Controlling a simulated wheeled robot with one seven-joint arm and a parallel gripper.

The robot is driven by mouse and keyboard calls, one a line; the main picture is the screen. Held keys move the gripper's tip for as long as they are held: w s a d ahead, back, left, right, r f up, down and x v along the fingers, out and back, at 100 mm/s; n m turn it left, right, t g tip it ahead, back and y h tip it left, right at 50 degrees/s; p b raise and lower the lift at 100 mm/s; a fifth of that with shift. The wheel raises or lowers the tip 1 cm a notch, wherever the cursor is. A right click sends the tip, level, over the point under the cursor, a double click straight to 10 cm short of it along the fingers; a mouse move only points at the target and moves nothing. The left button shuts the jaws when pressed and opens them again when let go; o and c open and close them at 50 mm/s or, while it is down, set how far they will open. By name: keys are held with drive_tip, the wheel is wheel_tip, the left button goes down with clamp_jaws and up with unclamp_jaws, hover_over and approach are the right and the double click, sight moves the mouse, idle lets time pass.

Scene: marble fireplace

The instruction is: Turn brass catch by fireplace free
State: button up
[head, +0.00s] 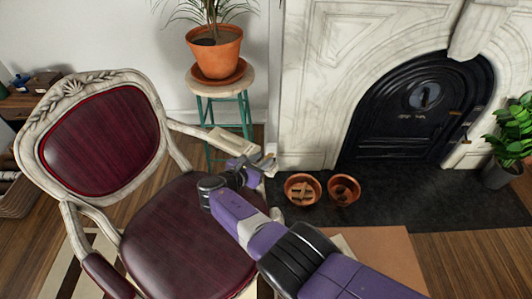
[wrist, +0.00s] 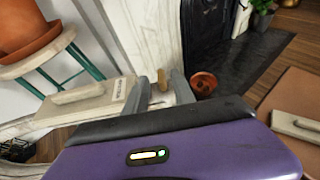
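Left of the fingers is a pale block (wrist: 112,101) with a tan bar (wrist: 72,95) on top and small lettering; the head view shows this block (head: 222,141) beside my gripper. The black fireplace door (head: 408,112) has small brass-coloured fittings at its right edge.
The red-seated chair (head: 165,240) stands below my arm. A potted plant (head: 216,50) stands on a teal-legged stool (head: 240,88) behind. Two terracotta pots (head: 343,190) sit on the dark hearth (head: 430,200). Another leafy plant (head: 512,135) is at right. Open hearth lies right of the pots.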

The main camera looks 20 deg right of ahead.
drive_tip(key=p+v, duration=0.1)
drive_tip(key=v, duration=0.3)
idle(0.5)
